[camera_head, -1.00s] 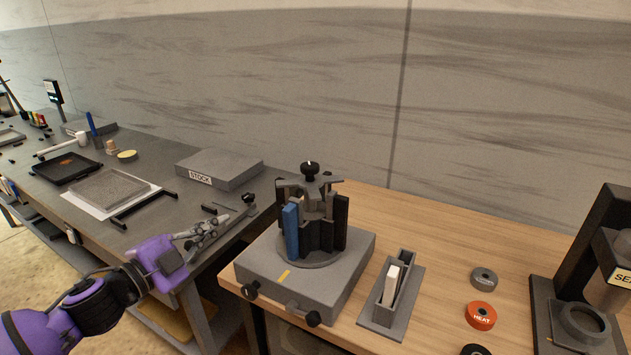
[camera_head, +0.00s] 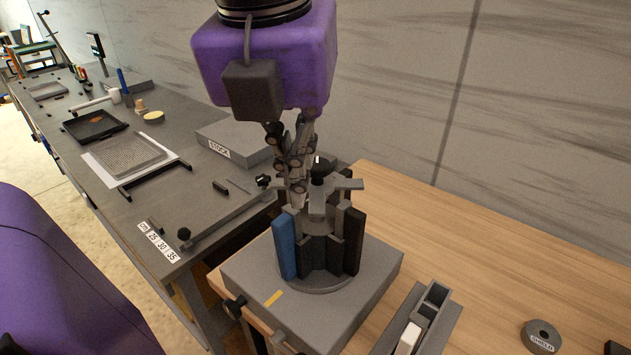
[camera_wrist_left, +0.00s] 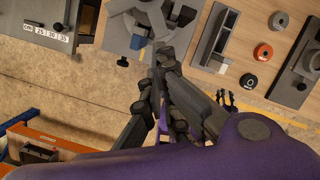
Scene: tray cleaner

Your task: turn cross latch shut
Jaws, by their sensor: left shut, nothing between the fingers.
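The grey cross latch (camera_head: 345,184) sits on top of a round fixture, with a black knob (camera_head: 319,172) at its centre. Below it, one blue block (camera_head: 285,245) and several black blocks (camera_head: 353,240) stand upright around the fixture. My left gripper (camera_head: 294,200) points down from above, shut and empty, just left of the knob and close to the latch arms. I cannot tell whether it touches them. The fingers also show in the left wrist view (camera_wrist_left: 158,62), with part of the fixture beyond them. My right gripper is not in view.
The fixture stands on a grey base (camera_head: 365,275) with a yellow mark and a black front knob (camera_head: 234,307). A narrow grey holder (camera_head: 433,310) with a white piece stands to the right. A STOCK block (camera_head: 235,140) lies on the dark bench to the left. The wooden tabletop behind is clear.

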